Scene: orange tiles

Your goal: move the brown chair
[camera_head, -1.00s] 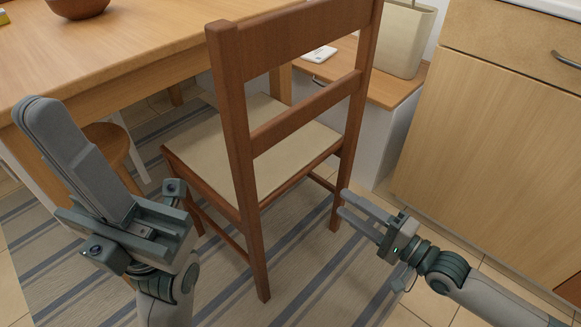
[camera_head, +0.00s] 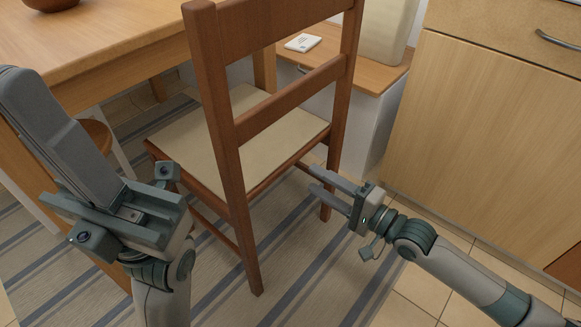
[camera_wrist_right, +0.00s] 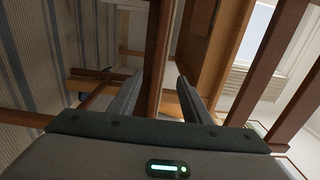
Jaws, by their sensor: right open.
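The brown chair (camera_head: 239,120) stands upright on the striped rug, its backrest towards me and its beige seat (camera_head: 215,135) facing the table. My right gripper (camera_head: 311,181) is open at the lower part of the chair's right back leg. In the right wrist view, a brown chair post (camera_wrist_right: 157,60) shows between the two open fingers (camera_wrist_right: 158,80); I cannot tell whether they touch it. My left gripper (camera_head: 110,190) is raised close to the camera, left of the chair, apart from it. Its fingers overlap in view, so its opening is unclear.
A wooden table (camera_head: 110,35) with a bowl (camera_head: 50,4) stands behind the chair at left. A stool (camera_head: 97,135) is partly hidden under it. Tiled floor (camera_head: 420,290) is free at front right.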

